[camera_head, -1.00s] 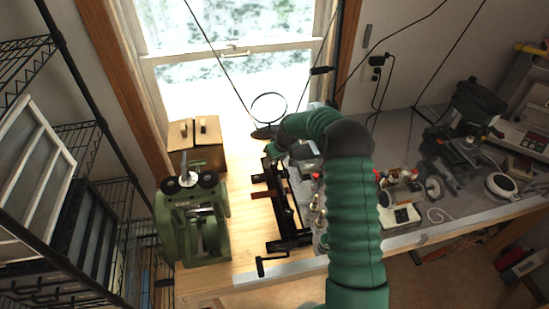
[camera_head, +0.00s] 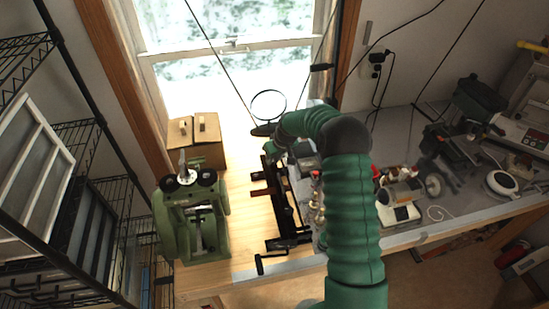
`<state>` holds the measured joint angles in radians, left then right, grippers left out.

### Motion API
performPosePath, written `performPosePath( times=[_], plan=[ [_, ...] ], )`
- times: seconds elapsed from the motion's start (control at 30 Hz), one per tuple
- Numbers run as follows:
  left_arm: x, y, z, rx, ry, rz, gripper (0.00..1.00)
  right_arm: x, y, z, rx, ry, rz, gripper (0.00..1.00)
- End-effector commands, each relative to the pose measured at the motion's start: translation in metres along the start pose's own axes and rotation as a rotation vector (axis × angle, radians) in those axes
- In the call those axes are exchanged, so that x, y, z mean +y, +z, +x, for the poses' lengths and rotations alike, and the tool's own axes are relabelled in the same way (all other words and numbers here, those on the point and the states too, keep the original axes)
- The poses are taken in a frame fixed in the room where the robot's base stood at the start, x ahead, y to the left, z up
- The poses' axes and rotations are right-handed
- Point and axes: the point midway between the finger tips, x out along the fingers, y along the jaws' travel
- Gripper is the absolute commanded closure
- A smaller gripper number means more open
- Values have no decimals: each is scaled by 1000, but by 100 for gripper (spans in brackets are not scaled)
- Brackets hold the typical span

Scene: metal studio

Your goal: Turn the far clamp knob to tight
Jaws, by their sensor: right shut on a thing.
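A black clamp device (camera_head: 281,200) with a long bar lies along the wooden bench. A crank handle (camera_head: 266,264) is at its near end and a reddish-brown part (camera_head: 263,192) sticks out on its left. My right arm, in green ribbed sleeving, reaches over the bench. My right gripper (camera_head: 270,152) is at the device's far end, small and partly hidden by its own wrist. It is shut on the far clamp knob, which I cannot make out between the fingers. The knob's turn angle cannot be told. My left gripper is not in view.
A green rolling mill (camera_head: 196,219) and a cardboard box (camera_head: 203,143) stand left of the device. A round magnifier (camera_head: 268,105) stands just behind the gripper. A window is behind.

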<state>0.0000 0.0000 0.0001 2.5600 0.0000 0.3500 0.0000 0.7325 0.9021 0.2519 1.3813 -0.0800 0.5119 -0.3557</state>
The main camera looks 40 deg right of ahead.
Motion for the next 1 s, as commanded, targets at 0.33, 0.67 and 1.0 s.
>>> performPosePath(
  times=[0.33,0.67,1.0],
  plan=[
    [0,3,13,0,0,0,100,-1,-2,0,6,80,177,100],
    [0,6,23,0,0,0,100,-4,-3,0,9,198,461,100],
    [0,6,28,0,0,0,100,-6,-6,0,12,321,760,100]
  ],
)
